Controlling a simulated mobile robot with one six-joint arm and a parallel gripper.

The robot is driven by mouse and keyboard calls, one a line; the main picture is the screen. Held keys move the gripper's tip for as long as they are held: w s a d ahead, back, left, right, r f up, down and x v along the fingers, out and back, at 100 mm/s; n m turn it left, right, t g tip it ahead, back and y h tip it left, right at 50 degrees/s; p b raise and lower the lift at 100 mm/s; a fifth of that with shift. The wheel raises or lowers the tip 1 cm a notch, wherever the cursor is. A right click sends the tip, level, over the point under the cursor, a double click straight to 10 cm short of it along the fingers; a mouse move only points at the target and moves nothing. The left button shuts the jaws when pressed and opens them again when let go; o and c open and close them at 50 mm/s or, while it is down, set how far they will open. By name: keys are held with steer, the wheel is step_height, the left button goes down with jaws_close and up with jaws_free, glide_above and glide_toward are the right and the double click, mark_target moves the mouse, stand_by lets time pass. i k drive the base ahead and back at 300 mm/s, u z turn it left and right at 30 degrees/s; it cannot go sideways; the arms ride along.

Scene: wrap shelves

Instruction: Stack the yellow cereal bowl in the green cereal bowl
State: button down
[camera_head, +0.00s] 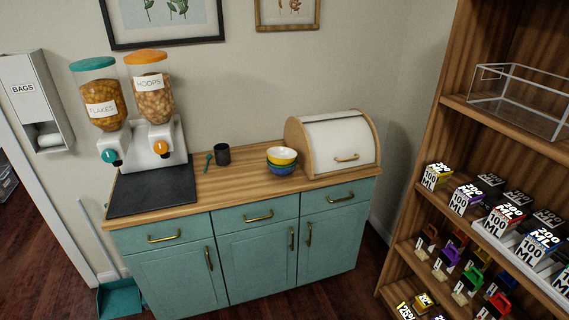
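The yellow cereal bowl (281,156) sits upright on top of a short stack of bowls on the wooden counter, in the middle of the view. A blue bowl (281,169) is at the bottom of that stack. I cannot clearly tell a green bowl; any bowl between the yellow and the blue is too small to make out. My gripper is not in view.
A wooden bread box (340,143) stands right of the bowls. A dark mug (223,154) and a teal spoon (208,162) are to their left. A cereal dispenser (150,150) stands behind a black mat (150,190). A shelf unit (440,130) rises at the right.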

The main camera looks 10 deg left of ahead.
mark_target(280, 155)
steer(key=z, duration=0.05)
steer(key=k, duration=0.35)
steer(key=u, duration=0.45)
steer(key=i, duration=0.85)
steer(key=u, duration=4.55)
steer(key=i, duration=0.1)
steer(key=z, duration=2.8)
